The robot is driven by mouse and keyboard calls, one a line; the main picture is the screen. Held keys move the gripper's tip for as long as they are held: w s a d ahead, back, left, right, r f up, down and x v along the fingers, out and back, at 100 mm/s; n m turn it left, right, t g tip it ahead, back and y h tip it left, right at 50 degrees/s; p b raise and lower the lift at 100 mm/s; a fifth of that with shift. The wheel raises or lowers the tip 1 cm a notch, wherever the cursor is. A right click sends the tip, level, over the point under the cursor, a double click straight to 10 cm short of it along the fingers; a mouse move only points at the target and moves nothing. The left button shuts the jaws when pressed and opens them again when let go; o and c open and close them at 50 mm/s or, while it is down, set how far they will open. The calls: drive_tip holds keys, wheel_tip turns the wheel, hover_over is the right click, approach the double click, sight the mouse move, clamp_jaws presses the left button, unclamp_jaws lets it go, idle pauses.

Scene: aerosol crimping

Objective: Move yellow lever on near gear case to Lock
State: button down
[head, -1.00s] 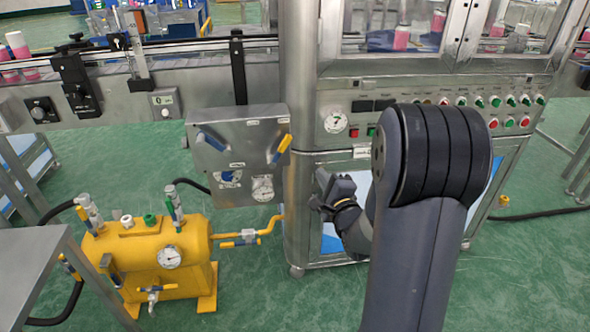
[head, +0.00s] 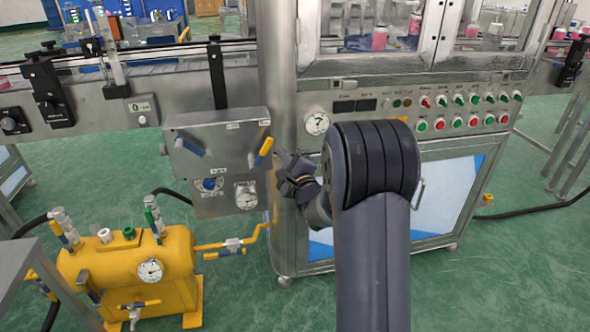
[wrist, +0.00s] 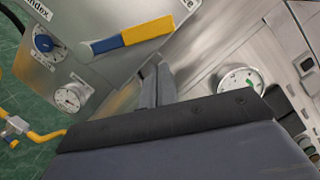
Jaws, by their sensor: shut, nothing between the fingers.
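The near gear case (head: 218,150) is a grey metal box on the machine's front, left of the round column. Its yellow lever (head: 263,151) is at the upper right of its face, tilted with its top leaning right. In the wrist view the yellow lever (wrist: 147,31) with its blue end crosses the upper middle. My gripper (head: 282,160) is shut and empty, just right of the lever. In the wrist view its fingers (wrist: 156,72) point up toward the lever from below; I cannot tell whether they touch it. The label near the lever is only partly readable.
A blue lever (head: 190,143), a blue knob (head: 210,184) and a gauge (head: 246,196) are also on the case. The steel column (head: 283,90) stands close behind my gripper. A yellow tank (head: 140,262) with pipes stands below left. A button panel (head: 440,105) is at right.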

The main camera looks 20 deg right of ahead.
sight(261, 153)
drive_tip(key=shift+a+r, duration=0.3)
drive_tip(key=shift+a, duration=0.2)
drive_tip(key=shift+a+r, duration=0.25)
drive_tip(key=shift+a, duration=0.25)
drive_tip(key=shift+r, duration=0.1)
drive_tip(key=shift+w+a+r+n, duration=0.1)
drive_tip(key=shift+a+r+n, duration=0.05)
drive_tip(key=shift+n, duration=0.25)
